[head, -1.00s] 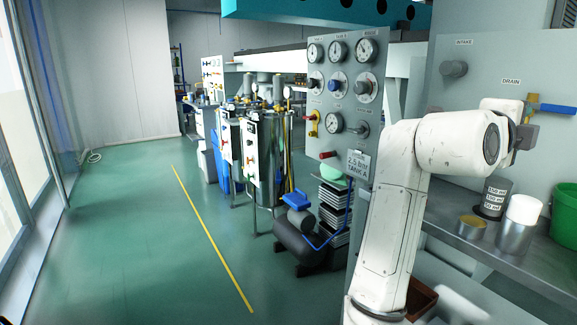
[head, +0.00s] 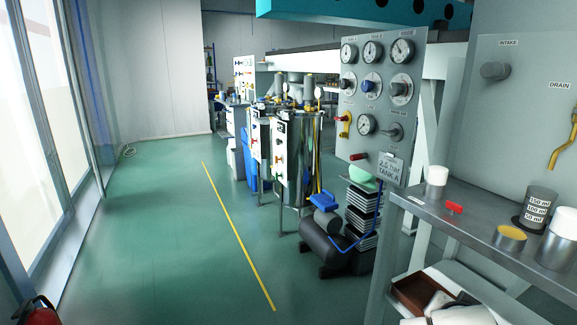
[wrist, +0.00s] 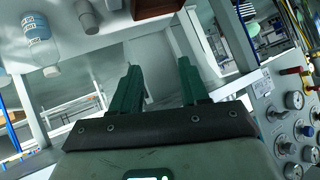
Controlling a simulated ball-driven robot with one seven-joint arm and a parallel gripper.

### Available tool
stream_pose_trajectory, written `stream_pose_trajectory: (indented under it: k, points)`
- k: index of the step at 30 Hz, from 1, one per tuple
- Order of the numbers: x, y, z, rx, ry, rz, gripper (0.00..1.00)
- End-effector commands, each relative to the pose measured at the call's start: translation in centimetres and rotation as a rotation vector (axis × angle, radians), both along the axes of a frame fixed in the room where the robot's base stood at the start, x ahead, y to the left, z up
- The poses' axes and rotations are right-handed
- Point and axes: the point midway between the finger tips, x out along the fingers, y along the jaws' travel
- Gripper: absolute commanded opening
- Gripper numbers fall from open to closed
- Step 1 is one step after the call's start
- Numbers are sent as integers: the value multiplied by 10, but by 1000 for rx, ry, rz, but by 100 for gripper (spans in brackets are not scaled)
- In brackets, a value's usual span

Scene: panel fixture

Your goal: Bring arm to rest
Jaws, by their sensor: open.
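My gripper (wrist: 160,84) shows in the wrist view with its two dark green fingers spread apart. Nothing is between them. In the head view the gripper itself cannot be made out. White rounded shapes show low under the bench at the bottom right, and I cannot tell whether they are part of my arm.
A gauge panel (head: 378,95) stands beside a grey bench (head: 470,215) holding a white-topped jar (head: 436,182), a red piece (head: 454,207) and cups. A brown box (head: 410,293) sits below. A compressor (head: 325,245) stands on the floor. The green floor (head: 150,230) at left is clear.

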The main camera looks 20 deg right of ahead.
Motion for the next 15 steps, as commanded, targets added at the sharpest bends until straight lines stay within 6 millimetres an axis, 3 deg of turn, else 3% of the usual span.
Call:
stream_pose_trajectory:
  k: [1, 6, 9, 15]
  points:
    - [-14, 15, -32, 16, 109, 89, 45]
    - [-67, 68, -119, 81, 438, 423, 45]
    - [-101, 97, -156, 123, 582, 606, 45]
    - [-164, 144, -201, 203, 773, 901, 45]
